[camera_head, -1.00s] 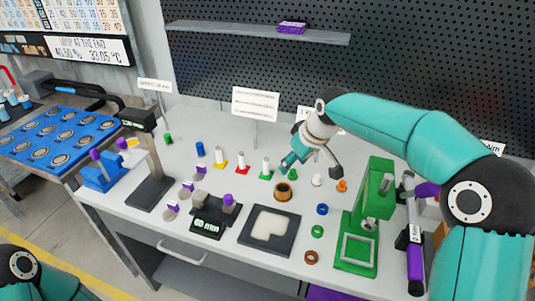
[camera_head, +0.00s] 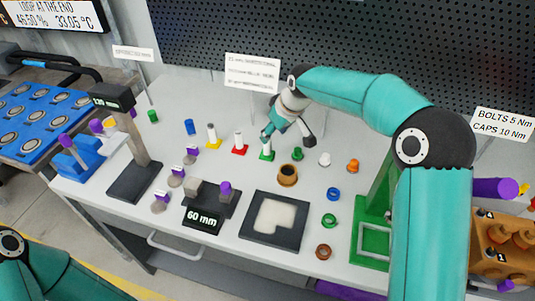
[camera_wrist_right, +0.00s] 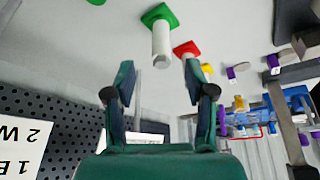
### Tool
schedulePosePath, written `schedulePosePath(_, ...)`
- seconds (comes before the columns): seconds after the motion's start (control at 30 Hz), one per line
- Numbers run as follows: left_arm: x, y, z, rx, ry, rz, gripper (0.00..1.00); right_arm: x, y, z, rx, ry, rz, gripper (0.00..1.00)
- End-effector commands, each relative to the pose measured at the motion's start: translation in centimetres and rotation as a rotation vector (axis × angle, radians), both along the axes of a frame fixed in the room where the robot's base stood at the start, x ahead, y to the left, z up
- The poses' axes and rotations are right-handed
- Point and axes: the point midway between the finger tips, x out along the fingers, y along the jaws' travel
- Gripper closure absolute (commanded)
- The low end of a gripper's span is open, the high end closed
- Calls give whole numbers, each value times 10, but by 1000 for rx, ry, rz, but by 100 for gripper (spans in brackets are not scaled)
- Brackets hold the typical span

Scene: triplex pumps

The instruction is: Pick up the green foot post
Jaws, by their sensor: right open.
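The green foot post (camera_head: 267,149) is a white upright post on a green square foot, standing on the grey bench. It is rightmost in the row of posts. My right gripper (camera_head: 288,137) is open and empty beside it, and one finger overlaps the post's top in the head view. In the right wrist view the post (camera_wrist_right: 161,40) stands beyond the open fingertips (camera_wrist_right: 158,72), roughly centred between them. No contact shows. My left gripper is out of view.
A red foot post (camera_head: 239,145) and a yellow foot post (camera_head: 213,137) stand to the left. A green piece (camera_head: 297,154) and a brown ring-shaped cup (camera_head: 287,175) are close on the right and front. A sign (camera_head: 252,73) stands behind.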

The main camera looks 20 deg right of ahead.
Motion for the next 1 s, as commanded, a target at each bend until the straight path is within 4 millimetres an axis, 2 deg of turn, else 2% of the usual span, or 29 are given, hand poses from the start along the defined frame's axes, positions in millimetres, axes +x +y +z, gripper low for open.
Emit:
schedulePosePath(0.03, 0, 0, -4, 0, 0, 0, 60, 3, 1, -8, 0, 0, 0, 45)
schedulePosePath(0.33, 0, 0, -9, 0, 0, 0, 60, 10, 6, -23, 0, 1, 2, 45)
schedulePosePath(0.6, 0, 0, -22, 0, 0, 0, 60, 26, 14, -57, 0, 1, 4, 45)
schedulePosePath(0.9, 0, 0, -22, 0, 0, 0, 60, 28, 16, -60, 0, 0, 5, 45)
schedulePosePath(1.0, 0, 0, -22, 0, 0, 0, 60, 28, 16, -60, 0, 0, 5, 62)
